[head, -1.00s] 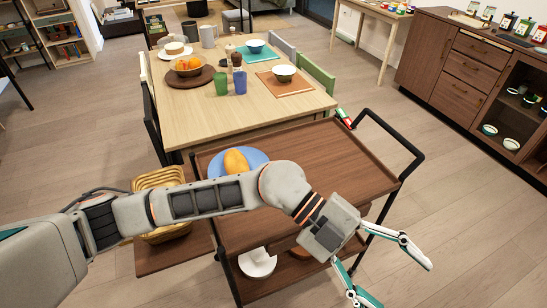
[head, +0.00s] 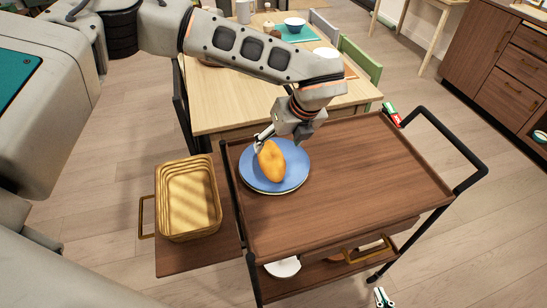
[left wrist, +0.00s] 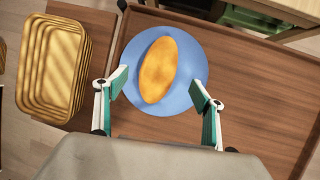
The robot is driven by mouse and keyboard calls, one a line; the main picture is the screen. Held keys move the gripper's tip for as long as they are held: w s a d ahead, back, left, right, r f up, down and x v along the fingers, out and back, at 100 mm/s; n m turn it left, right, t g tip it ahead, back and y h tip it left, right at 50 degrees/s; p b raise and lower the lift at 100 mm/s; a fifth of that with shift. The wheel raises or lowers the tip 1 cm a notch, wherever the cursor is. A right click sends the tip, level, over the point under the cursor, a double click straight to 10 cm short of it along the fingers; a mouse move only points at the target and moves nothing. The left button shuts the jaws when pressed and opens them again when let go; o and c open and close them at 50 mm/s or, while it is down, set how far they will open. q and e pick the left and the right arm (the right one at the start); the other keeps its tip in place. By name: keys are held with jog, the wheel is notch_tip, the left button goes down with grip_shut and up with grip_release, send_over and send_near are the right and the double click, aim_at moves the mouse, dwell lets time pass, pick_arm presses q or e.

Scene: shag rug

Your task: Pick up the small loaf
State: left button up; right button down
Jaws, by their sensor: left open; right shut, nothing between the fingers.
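The small loaf (head: 271,161), golden brown and oval, lies on a blue plate (head: 292,183) on the brown trolley top. In the left wrist view the loaf (left wrist: 158,70) lies ahead between the lines of the two fingers, over the plate (left wrist: 196,62). My left gripper (head: 272,140) is open at the loaf's far side in the head view, fingers pointing down toward it. In the wrist view its fingertips (left wrist: 160,90) are spread wide either side of the loaf's near end, with gaps showing. My right gripper (head: 383,297) shows only as fingertips at the bottom edge, away from the trolley.
A yellow woven basket (head: 189,238) stands on a lower side shelf left of the trolley (head: 350,185). The trolley top right of the plate is clear. A black handle (head: 462,150) rises at its right end. The dining table (head: 225,105) stands behind.

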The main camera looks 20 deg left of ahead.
aim_at(274, 155)
pick_arm(q)
jog(key=shift+s+x, duration=0.2)
jog(key=shift+x, duration=1.55)
jog(key=shift+s+x, duration=0.2)
jog(key=shift+x, duration=1.6)
jog(key=shift+d+f, duration=0.1)
jog(key=shift+d, duration=0.15)
jog(key=c, duration=1.3)
